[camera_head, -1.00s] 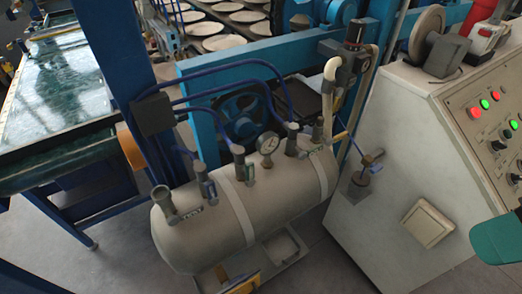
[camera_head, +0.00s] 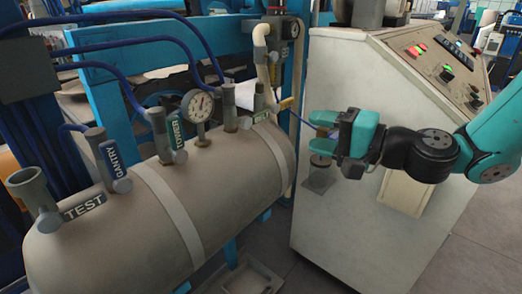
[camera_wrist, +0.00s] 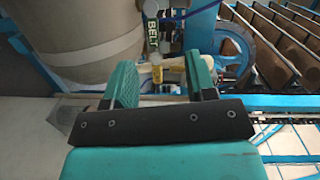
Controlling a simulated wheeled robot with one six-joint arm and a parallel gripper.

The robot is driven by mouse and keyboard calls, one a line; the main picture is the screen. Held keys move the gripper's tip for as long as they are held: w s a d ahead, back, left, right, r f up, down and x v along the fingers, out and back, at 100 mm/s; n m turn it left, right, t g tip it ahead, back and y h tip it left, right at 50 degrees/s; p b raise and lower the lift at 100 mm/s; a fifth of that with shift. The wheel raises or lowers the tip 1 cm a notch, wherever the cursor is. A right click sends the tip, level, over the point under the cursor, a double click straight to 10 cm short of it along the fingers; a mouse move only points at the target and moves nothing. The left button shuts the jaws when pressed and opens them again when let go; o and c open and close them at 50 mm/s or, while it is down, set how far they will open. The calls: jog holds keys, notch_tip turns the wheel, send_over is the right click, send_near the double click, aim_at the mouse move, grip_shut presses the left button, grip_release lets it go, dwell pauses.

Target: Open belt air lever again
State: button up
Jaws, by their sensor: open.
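A valve lever labelled BELT (camera_wrist: 153,37) stands on the tank, just beyond my gripper (camera_wrist: 160,75) in the wrist view. A small yellow part (camera_wrist: 157,74) shows below the label, between the two green fingers. In the head view the rightmost tank valve (camera_head: 262,112) carries a small label too small to read. My gripper (camera_head: 320,131) is open and empty, to the right of this valve and in front of the console's side. I cannot tell whether a finger touches the lever.
The grey tank (camera_head: 160,215) also carries levers labelled TEST (camera_head: 85,206), GANTRY (camera_head: 110,160) and TOWER (camera_head: 178,133), and a pressure gauge (camera_head: 198,106). Blue hoses run above it. The white control console (camera_head: 325,220) stands close on the right. The floor between them is narrow.

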aim_at(263, 117)
notch_tip(263, 117, down, 3)
jog(key=w+d+m+t+b, duration=0.1)
jog(key=w+d+m+t, duration=0.1)
jog(key=shift+m+h, duration=0.3)
jog(key=p+x, duration=0.4)
jog(key=x, duration=0.4)
jog(key=p+x, duration=0.4)
jog(key=x, duration=0.5)
jog(key=shift+w+r, duration=0.1)
jog(key=shift+w, duration=0.4)
grip_shut()
